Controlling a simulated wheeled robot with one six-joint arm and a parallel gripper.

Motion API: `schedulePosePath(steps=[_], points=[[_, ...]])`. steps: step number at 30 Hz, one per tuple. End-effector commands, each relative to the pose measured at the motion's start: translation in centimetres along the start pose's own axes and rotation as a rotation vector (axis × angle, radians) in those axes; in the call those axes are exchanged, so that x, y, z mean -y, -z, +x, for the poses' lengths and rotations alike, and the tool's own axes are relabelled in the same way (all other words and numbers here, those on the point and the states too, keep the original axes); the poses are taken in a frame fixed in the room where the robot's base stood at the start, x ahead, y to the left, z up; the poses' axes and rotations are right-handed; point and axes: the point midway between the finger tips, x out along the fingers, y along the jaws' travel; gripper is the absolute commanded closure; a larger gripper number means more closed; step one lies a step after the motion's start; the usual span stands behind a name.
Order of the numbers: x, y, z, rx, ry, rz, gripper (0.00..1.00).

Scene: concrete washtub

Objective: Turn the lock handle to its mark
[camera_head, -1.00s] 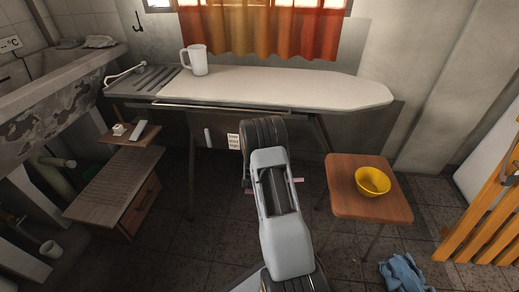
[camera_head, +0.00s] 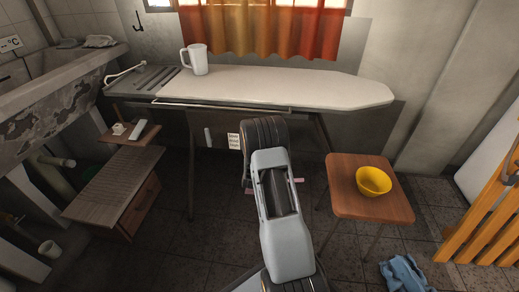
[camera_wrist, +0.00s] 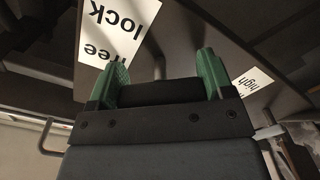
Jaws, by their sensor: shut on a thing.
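My gripper (camera_wrist: 160,82) shows in the wrist view with its two green fingertips apart on either side of a dark piece, which I take to be the lock handle. The handle's outline is hard to make out against the dark parts. Just beyond the fingertips is a white card (camera_wrist: 113,25) reading "lock" and "free", upside down in this view. The card's lower part is partly covered by the left fingertip. In the head view my own arm hides the gripper and the handle under the ironing board (camera_head: 290,88). I cannot see which mark the handle points to.
A second card (camera_wrist: 252,88) reading "high" is to the right in the wrist view. A white mug (camera_head: 198,62) stands on the ironing board. A wooden stool (camera_head: 350,203) with a yellow bowl (camera_head: 373,181) is at the right. A wooden cabinet (camera_head: 112,190) stands at the left.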

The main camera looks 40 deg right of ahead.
Motion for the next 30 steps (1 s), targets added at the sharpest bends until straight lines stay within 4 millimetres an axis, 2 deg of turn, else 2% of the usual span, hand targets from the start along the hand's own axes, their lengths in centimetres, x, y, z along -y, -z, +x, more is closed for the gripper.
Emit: schedulePosePath(steps=[18,30], points=[[-0.03,0.13,0.06,-0.002,-0.001,-0.565,0.49],[-0.03,0.12,0.07,-0.003,-0.002,-0.803,0.49]])
